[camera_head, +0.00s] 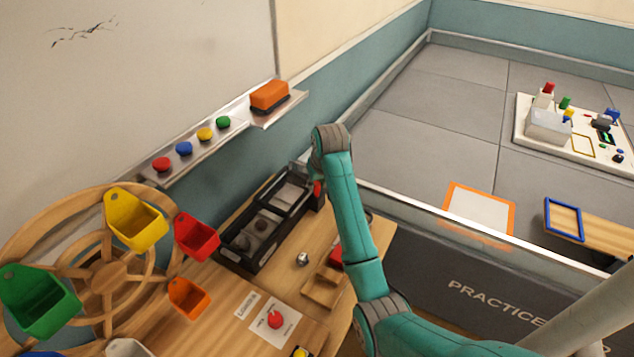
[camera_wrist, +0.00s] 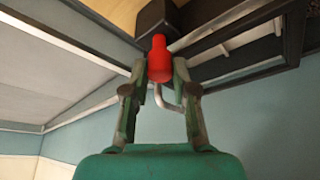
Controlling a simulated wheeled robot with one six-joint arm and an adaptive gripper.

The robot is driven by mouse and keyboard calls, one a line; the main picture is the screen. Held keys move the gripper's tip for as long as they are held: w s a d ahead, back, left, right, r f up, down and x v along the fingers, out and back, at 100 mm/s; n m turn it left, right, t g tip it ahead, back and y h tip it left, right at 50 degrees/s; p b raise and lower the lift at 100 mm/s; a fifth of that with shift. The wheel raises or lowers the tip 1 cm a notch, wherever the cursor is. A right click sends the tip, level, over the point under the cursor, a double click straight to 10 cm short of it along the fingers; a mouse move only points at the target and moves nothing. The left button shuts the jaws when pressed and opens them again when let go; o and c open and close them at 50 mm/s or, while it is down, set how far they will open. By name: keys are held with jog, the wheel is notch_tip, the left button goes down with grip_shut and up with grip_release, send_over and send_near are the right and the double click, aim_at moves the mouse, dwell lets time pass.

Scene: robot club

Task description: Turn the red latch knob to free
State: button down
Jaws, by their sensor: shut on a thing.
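The red latch knob (camera_wrist: 160,58) sits between the two fingers of my gripper (camera_wrist: 160,75) in the wrist view, and the fingers are shut on it. Behind it is a dark block at the end of a black-framed case. In the head view a small bit of the red knob (camera_head: 317,188) shows at the right end of the black case (camera_head: 250,258), just left of my arm. My gripper itself is hidden there by my arm. I cannot tell which way the knob is turned.
A low barrier (camera_head: 440,228) borders the grey floor at the right.

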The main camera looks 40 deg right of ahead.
jog(key=n, duration=0.2)
jog(key=n+y, duration=0.1)
jog(key=n, duration=0.1)
jog(key=shift+d+y, duration=0.15)
jog(key=shift+y, duration=0.15)
jog(key=shift+n+y, duration=0.7)
jog(key=shift+n, duration=1.2)
jog(key=c, duration=0.9)
grip_release()
